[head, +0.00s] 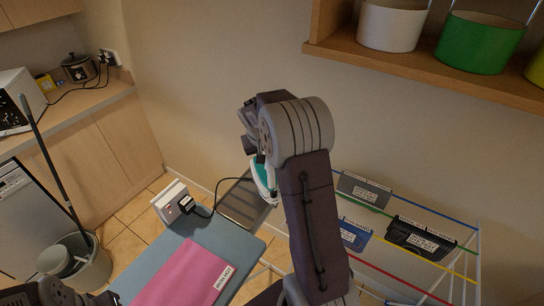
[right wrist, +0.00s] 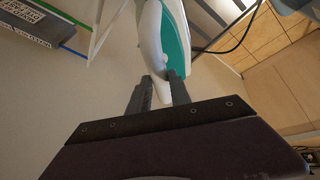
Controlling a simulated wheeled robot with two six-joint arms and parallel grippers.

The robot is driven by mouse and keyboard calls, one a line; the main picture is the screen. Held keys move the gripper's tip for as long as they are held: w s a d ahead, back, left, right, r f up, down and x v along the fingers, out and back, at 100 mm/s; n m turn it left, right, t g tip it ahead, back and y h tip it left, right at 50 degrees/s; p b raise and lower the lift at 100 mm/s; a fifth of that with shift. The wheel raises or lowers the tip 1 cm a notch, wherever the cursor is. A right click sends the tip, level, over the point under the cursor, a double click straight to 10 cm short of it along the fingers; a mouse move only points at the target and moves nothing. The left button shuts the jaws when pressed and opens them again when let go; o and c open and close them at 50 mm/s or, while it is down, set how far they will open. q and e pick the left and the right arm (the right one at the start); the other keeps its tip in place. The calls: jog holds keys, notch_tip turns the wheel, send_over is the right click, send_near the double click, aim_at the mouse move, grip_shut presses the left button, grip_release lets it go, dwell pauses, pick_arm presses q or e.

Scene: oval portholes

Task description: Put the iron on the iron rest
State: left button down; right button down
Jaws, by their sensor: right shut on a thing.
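The iron, white with a teal part, shows in the head view (head: 262,182) beside my right arm, which hides part of it. In the right wrist view the iron (right wrist: 175,40) extends away from my right gripper (right wrist: 160,88), whose two fingers are shut on its white end. The iron rest (head: 243,205) is a grey metal plate at the far end of the blue-grey ironing board (head: 228,238). The iron is over or beside the rest's right edge; I cannot tell whether they touch. Only part of my left arm shows at bottom left; its gripper is out of view.
A pink cloth (head: 185,275) lies on the board. A white socket box (head: 172,200) with a black plug stands at its left edge, and a cord runs towards the iron. A drying rack (head: 420,282) stands right; a shelf (head: 430,70) with pots hangs above.

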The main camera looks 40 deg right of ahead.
jog(key=w+a+f+p, duration=0.2)
jog(key=w+a+f, duration=0.2)
jog(key=w+f, duration=0.2)
notch_tip(320, 180, down, 2)
dwell(0.4)
jog(key=c, duration=1.2)
grip_release()
jog(key=shift+s+a+f, duration=0.1)
jog(key=shift+s+f, duration=0.05)
jog(key=shift+s, duration=0.05)
